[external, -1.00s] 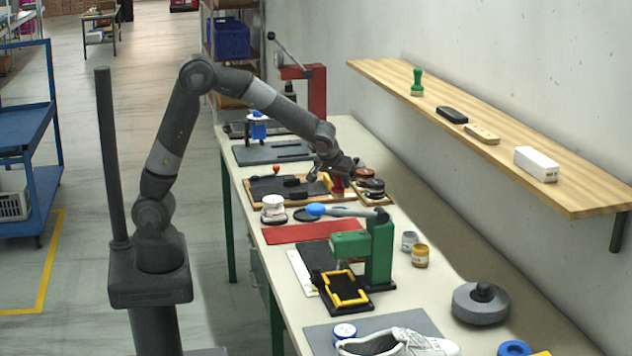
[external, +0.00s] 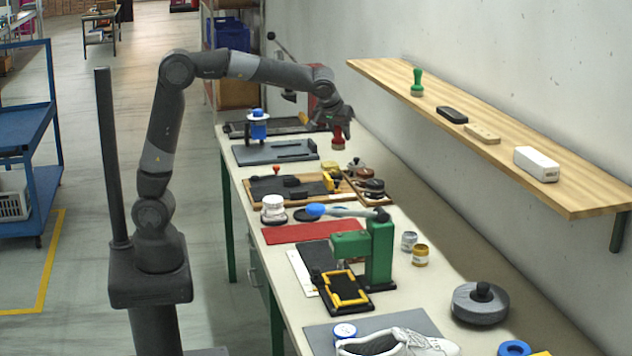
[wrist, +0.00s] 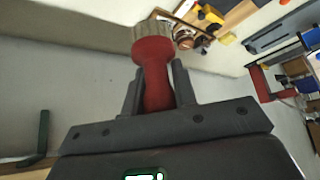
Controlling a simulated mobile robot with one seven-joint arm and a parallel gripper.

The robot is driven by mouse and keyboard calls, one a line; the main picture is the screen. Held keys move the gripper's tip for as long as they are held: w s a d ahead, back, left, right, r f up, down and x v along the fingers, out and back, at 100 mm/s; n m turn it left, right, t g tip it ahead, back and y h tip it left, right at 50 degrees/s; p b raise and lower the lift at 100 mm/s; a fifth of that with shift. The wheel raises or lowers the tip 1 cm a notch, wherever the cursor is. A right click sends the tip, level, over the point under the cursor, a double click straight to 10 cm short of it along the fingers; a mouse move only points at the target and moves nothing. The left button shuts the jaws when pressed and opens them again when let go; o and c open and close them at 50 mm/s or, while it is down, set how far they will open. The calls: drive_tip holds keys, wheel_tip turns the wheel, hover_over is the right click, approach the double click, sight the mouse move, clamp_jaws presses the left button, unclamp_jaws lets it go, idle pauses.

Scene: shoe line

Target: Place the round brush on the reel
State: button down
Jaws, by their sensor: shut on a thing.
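My gripper (external: 335,122) is shut on the round brush (external: 338,139), high above the back part of the bench. In the wrist view the brush has a red handle (wrist: 155,85) between the fingers (wrist: 155,88) and a pale round head pointing away from them. In the external view it hangs below the fingers, clear of the bench. A white spool-shaped thing (external: 273,210), which looks like the reel, stands upright on the bench, left of the black discs. My gripper is behind it, to its right and well above it.
A wooden tray (external: 262,203) with black and yellow tools lies below and in front of my gripper. A green press (external: 378,255) with a blue-ended lever stands nearer the front. A wooden shelf (external: 560,195) juts from the wall at right. A red mat (external: 300,232) lies bare.

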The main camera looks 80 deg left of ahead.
drive_tip(key=s+d+m+t+h, duration=0.3)
drive_tip(key=d+m, duration=0.6)
drive_tip(key=d, duration=2.4)
drive_tip(key=s+d+m+g+h, duration=0.25)
drive_tip(key=s+d+m, duration=0.25)
drive_tip(key=s+d, duration=0.85)
drive_tip(key=s+d+m+g+h, duration=0.1)
drive_tip(key=s+d+m+h, duration=0.3)
drive_tip(key=s+d, duration=0.95)
hover_over(350, 331)
drive_tip(key=shift+t, duration=0.25)
wheel_tip(350, 331, down, 18)
drive_tip(key=shift+f, duration=2)
drive_tip(key=shift+f, duration=0.15)
